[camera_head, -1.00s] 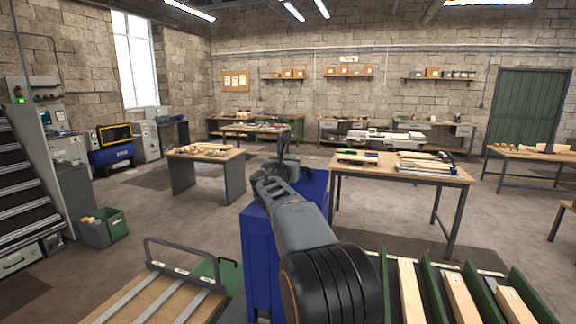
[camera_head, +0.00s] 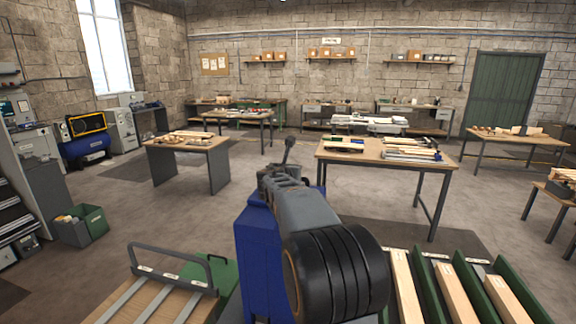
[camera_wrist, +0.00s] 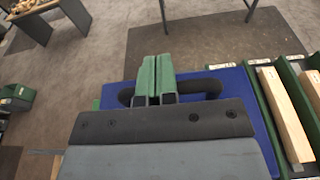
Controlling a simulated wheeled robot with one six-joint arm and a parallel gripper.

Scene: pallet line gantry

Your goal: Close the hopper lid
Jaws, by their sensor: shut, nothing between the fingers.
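The blue hopper (camera_head: 262,262) stands in front of me, partly hidden behind my arm. In the wrist view its blue lid (camera_wrist: 238,88) spreads beneath my gripper, with a dark bar handle (camera_wrist: 213,86) across it. My gripper (camera_wrist: 155,62) is shut, its green-padded fingers together and empty. The fingers lie over the middle of the handle and hide that part; I cannot tell whether they touch it. In the head view my arm covers most of the lid, so I cannot tell whether it is fully down.
Green-sided lanes with wooden boards (camera_head: 455,295) lie close on the right. A cart with a grey handle (camera_head: 172,255) stands at the front left. A wooden workbench (camera_head: 385,152) with stacked planks is beyond the hopper. Open floor lies left of it.

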